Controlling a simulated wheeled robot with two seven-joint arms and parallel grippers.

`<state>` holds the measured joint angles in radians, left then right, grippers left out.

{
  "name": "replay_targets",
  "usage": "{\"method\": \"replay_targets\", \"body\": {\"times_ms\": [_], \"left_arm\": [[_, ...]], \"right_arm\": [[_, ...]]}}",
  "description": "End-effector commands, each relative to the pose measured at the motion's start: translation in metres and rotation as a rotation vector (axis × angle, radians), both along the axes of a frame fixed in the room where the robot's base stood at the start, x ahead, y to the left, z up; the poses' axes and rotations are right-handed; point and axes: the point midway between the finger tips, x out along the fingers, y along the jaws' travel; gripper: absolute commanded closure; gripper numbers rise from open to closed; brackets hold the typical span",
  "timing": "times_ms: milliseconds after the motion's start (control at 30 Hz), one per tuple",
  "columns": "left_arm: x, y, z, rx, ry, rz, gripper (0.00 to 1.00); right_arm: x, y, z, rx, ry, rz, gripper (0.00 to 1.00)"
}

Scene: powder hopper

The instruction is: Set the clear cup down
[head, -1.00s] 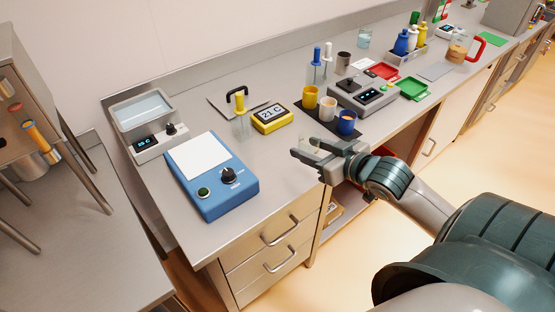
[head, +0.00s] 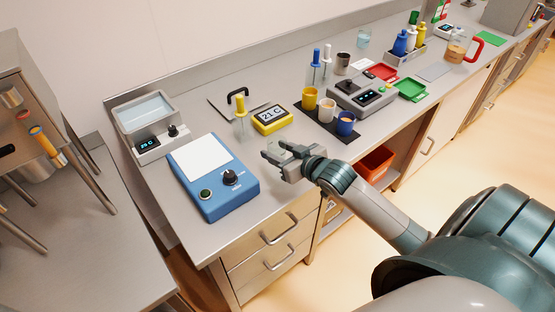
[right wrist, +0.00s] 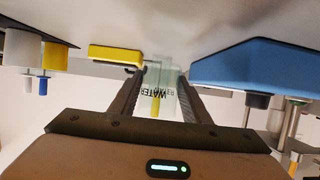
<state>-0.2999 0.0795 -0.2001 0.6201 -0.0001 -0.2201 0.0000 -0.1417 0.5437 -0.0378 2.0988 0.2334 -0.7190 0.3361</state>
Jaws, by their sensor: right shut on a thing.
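My right gripper (head: 274,153) is over the front part of the counter, to the right of the blue device (head: 212,202). In the head view the cup is hard to make out among the fingers. I cannot tell whether its base touches the counter (head: 195,237). My left gripper is not in view.
A clear holder with a yellow-topped stick (head: 240,120) and a yellow 21 C display (head: 273,120) stand behind the gripper. Yellow (head: 310,98), white (head: 327,110) and blue (head: 346,123) cups stand to the right.

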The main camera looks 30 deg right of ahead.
Motion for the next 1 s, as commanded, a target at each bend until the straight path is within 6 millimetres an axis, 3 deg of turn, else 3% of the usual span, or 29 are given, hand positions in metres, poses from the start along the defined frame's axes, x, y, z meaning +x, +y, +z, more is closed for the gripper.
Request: {"method": "replay_targets", "body": {"times_ms": [400,800,833,900,1000], "left_arm": [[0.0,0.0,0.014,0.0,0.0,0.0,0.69],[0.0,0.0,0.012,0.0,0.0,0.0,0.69],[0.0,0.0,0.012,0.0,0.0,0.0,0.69],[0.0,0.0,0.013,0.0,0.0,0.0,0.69],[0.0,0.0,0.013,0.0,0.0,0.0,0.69]], "right_arm": [[-0.001,0.0,-0.038,0.001,0.002,0.0,0.81],[-0.001,0.0,-0.042,0.0,0.001,0.0,0.81],[-0.001,0.0,-0.043,0.0,0.001,0.0,0.55],[-0.001,0.0,-0.042,0.0,0.001,0.0,0.38],[-0.001,0.0,-0.042,0.0,0.001,0.0,0.38]]}}
